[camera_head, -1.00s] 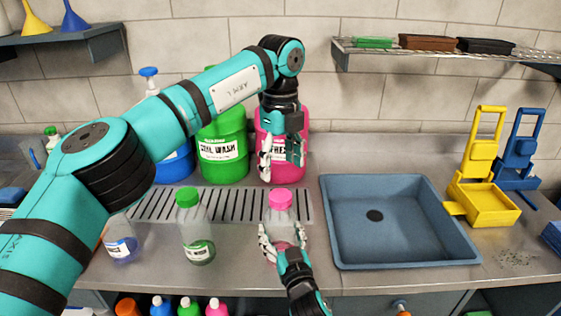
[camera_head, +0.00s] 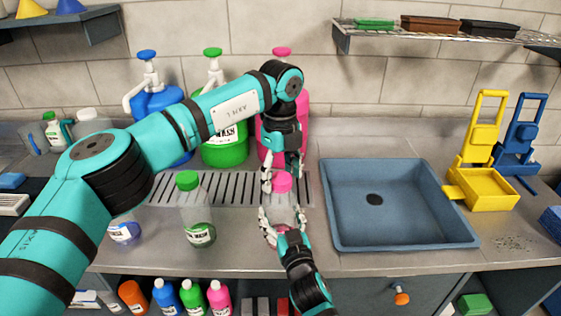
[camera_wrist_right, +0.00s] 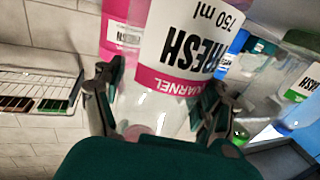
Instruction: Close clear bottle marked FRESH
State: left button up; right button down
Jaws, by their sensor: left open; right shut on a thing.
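The clear bottle marked FRESH (camera_head: 285,208) stands upright near the drain grate, with a pink cap (camera_head: 282,184) at its top. In the right wrist view its FRESH label (camera_wrist_right: 180,45) with a pink band shows upside down. My right gripper (camera_head: 283,221) is shut around the bottle's body, with a finger on each side. My left gripper (camera_head: 282,175) points down from above and is open, with its fingertips beside the pink cap. I cannot tell whether the fingers touch the cap, or how tightly the cap sits.
A clear bottle with a green cap (camera_head: 196,215) stands to the left, and a blue-labelled one (camera_head: 123,230) is partly hidden by my left arm. Large blue, green (camera_head: 224,152) and pink jugs stand behind.

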pick_arm(q)
jog(key=shift+f, duration=0.15)
jog(key=c, duration=1.2)
jog(key=m, duration=0.5)
jog(key=shift+c, duration=0.2)
jog(key=m, duration=1.5)
jog(key=shift+m, duration=0.4)
jog(key=m, duration=0.6)
jog(key=shift+m, duration=0.4)
jog(key=o, duration=1.3)
